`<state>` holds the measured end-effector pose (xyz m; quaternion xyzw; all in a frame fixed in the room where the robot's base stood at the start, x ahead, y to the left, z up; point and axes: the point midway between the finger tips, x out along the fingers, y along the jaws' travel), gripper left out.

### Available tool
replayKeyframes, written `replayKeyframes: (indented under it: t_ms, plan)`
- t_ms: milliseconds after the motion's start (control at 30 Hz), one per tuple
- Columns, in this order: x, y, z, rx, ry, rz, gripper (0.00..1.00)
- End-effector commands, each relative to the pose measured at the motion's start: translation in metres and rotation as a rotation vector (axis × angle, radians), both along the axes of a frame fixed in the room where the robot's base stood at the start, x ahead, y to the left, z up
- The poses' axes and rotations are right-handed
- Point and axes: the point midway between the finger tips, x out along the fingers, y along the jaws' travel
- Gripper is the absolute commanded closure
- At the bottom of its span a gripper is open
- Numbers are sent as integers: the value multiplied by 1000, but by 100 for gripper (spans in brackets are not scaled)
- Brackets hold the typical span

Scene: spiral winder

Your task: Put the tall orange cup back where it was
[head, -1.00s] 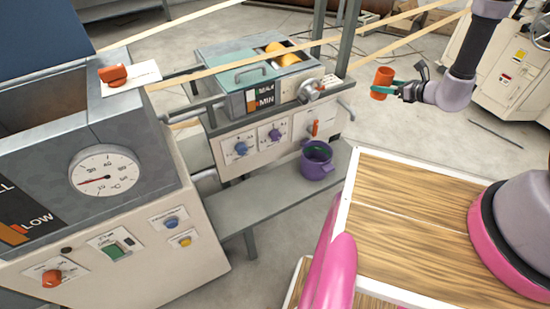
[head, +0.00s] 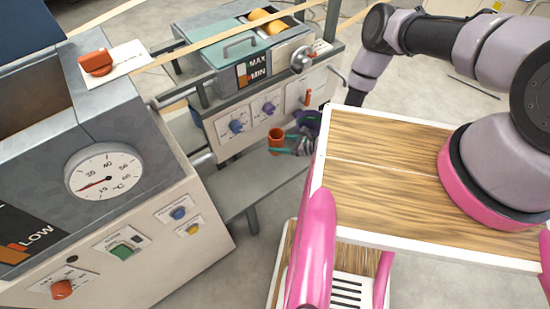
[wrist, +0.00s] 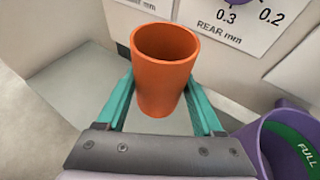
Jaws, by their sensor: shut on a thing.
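The tall orange cup (wrist: 163,85) is upright between the two teal fingers of my gripper (wrist: 165,100) in the wrist view. In the head view the orange cup (head: 276,140) is in front of the machine's knob panel, over the grey shelf (head: 240,185). My gripper (head: 285,146) is shut on it there, reaching in from the right. The cup's lower end is partly hidden, and I cannot tell whether it touches the shelf.
A purple pot (head: 308,122) stands just right of the cup, close to my gripper; it also shows in the wrist view (wrist: 262,140). The machine panel (head: 225,128) with knobs rises behind. The shelf's left part is clear. My wooden-topped base is at right.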

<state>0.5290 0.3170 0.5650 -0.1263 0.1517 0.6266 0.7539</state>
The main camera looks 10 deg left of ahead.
Motion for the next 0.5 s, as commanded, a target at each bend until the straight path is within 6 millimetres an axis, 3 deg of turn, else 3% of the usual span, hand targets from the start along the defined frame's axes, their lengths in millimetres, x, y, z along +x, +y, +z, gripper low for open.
replayKeyframes:
  t_ms: [100,500]
  plan:
    - [-2,0,-24,0,-1,3,96]
    - [-1,0,-74,0,-1,2,96]
